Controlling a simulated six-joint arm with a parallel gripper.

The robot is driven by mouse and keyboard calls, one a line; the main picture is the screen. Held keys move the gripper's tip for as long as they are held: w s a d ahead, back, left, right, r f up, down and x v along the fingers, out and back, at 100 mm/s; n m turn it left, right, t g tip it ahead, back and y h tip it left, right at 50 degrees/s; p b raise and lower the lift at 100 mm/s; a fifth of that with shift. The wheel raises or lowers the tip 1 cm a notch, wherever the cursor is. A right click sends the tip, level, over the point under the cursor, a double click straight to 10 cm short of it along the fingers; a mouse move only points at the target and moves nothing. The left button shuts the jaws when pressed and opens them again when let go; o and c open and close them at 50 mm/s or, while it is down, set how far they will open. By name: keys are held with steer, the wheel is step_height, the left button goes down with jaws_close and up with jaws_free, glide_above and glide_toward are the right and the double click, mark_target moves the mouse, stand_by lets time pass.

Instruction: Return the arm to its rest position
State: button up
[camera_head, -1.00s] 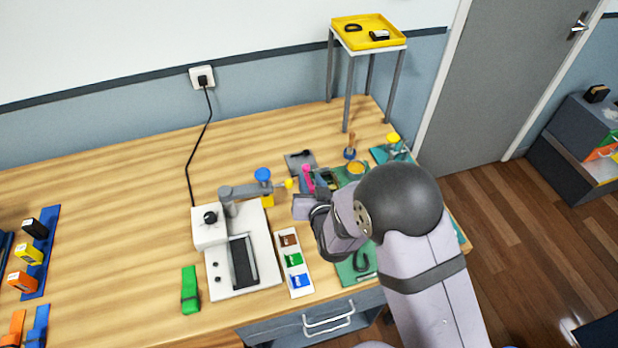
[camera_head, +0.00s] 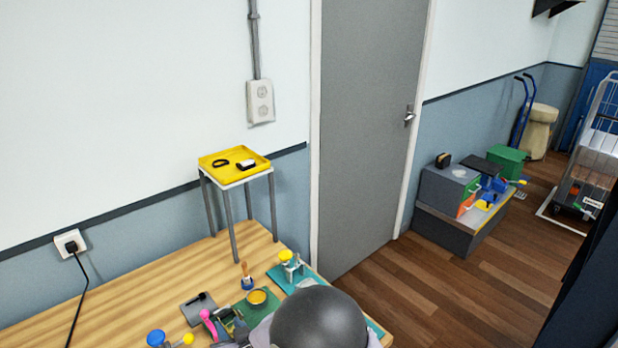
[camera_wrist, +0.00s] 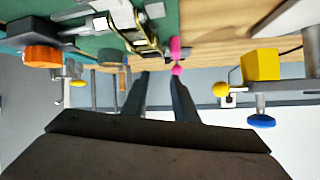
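My gripper (camera_wrist: 159,77) shows in the wrist view, with its two dark fingers apart and nothing visible between them. Beyond the fingertips are a pink-handled tool (camera_wrist: 176,56) and a metal ratchet buckle (camera_wrist: 130,32) on a green mat (camera_wrist: 95,42). I cannot tell the exact gap to them. In the head view, only a dark rounded joint and a bit of my arm show at the bottom edge, and the gripper is hidden or out of frame. The pink tool (camera_head: 208,323) lies just left of my arm there.
The wooden bench (camera_head: 130,300) holds a small stand with a yellow tray (camera_head: 237,166), a yellow-topped fixture (camera_head: 287,258) and a blue knob (camera_head: 156,338). A grey door (camera_head: 370,120) is behind. Grey boxes (camera_head: 450,190) stand on the right. The floor (camera_head: 440,290) between is clear.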

steer(key=d+h, duration=0.1)
steer(key=d, duration=0.3)
steer(key=w+d+m+g+h, duration=0.1)
steer(key=d, duration=0.3)
steer(key=d+g+h, duration=0.1)
steer(key=d, duration=0.4)
steer(key=shift+w+r+m, duration=0.2)
steer(key=shift+r+m, duration=0.1)
steer(key=s+d, duration=0.1)
steer(key=d, duration=0.2)
steer(key=s+d+g+h, duration=0.1)
steer(key=d, duration=0.2)
steer(key=s+d+m+g+h, duration=0.1)
steer(key=d, duration=0.2)
steer(key=shift+r, duration=0.2)
steer(key=s+d+r+m+g+h, duration=0.2)
steer(key=s+d+g, duration=0.4)
steer(key=s+d, duration=0.9)
steer(key=shift+s+d+r, duration=0.35)
steer(key=shift+s, duration=0.5)
